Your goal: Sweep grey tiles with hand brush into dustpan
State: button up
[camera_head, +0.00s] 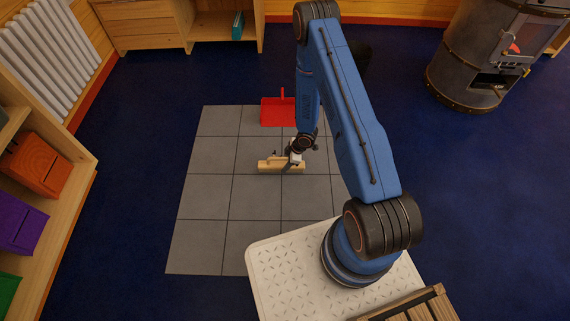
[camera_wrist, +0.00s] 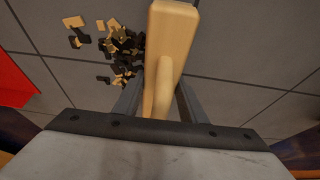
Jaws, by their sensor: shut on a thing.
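My gripper (camera_head: 295,156) is shut on the hand brush (camera_head: 270,165), a pale wooden block with a handle, held at or just above the grey tiles (camera_head: 207,195). In the wrist view the brush (camera_wrist: 172,35) stands between my fingers (camera_wrist: 158,95); its bristles are hidden. A loose scatter of small black and tan pieces (camera_wrist: 122,45) lies on the tiles just left of the brush. The red dustpan (camera_head: 275,112) rests at the back edge of the tiled patch, its handle pointing away. A red part of it also shows at the left of the wrist view (camera_wrist: 14,82).
Blue carpet (camera_head: 130,165) surrounds the tiles. A wood stove (camera_head: 490,55) stands at the back right. A shelf with coloured bins (camera_head: 38,165) runs along the left, and a white radiator (camera_head: 45,45) and wooden cabinet (camera_head: 150,25) stand behind. The left tiles are clear.

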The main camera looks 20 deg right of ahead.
jog(key=shift+f, duration=0.35)
jog(key=shift+w+d, duration=1.3)
jog(key=shift+w, duration=2.65)
jog(key=shift+w+d, duration=1.35)
jog(key=shift+w, duration=2.65)
jog(key=shift+w+d, duration=1.3)
jog(key=shift+w, duration=2.65)
notch_tip(320, 180, up, 6)
jog(key=s+a, duration=0.1)
jog(key=s, duration=0.1)
jog(key=shift+s, duration=0.4)
